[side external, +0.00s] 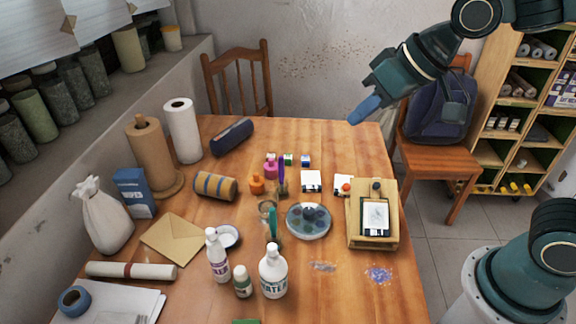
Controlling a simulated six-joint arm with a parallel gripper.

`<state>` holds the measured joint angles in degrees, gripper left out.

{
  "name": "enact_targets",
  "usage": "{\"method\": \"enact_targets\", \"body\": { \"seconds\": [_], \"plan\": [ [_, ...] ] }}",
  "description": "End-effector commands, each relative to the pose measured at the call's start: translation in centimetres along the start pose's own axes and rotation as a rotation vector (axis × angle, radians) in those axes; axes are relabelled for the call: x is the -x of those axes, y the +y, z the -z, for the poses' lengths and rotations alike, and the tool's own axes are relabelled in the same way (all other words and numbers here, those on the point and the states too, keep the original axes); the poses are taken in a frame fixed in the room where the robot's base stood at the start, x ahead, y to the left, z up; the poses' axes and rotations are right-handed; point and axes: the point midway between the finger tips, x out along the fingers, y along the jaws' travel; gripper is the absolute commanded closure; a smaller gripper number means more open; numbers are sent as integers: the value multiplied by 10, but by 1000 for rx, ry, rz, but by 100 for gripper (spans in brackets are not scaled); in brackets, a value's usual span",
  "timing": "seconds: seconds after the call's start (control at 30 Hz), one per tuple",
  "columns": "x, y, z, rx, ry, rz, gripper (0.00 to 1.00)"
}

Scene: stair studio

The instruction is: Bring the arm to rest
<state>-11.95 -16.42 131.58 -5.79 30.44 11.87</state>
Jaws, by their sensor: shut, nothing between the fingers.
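My gripper (366,109) is at the upper right, above the far right edge of the wooden table (330,145). Its blue fingers are together and point down to the left. It holds nothing and is apart from everything on the table. My arm reaches in from the top right corner.
Bottles (272,271), a round palette (308,221), a wooden box (374,228) and a paper towel roll (182,131) stand on the table. A chair with a backpack (440,110) is beyond the right edge, near my gripper. The table's far right corner is bare.

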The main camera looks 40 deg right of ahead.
Motion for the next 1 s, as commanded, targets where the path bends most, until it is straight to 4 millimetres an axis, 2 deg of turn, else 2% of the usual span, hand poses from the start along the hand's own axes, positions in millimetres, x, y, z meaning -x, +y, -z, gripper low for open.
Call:
{"method": "enact_targets", "body": {
  "seconds": [0.1, 0.3, 0.6, 0.77, 1.0],
  "plan": [
    [23, 19, -19, -3, -4, -44, 100],
    [54, 45, -56, -9, -30, -112, 100],
    [84, 69, -109, -24, -70, -186, 100],
    [89, 72, -121, -28, -81, -200, 100],
    [90, 73, -123, -28, -84, -202, 100]
  ]
}}
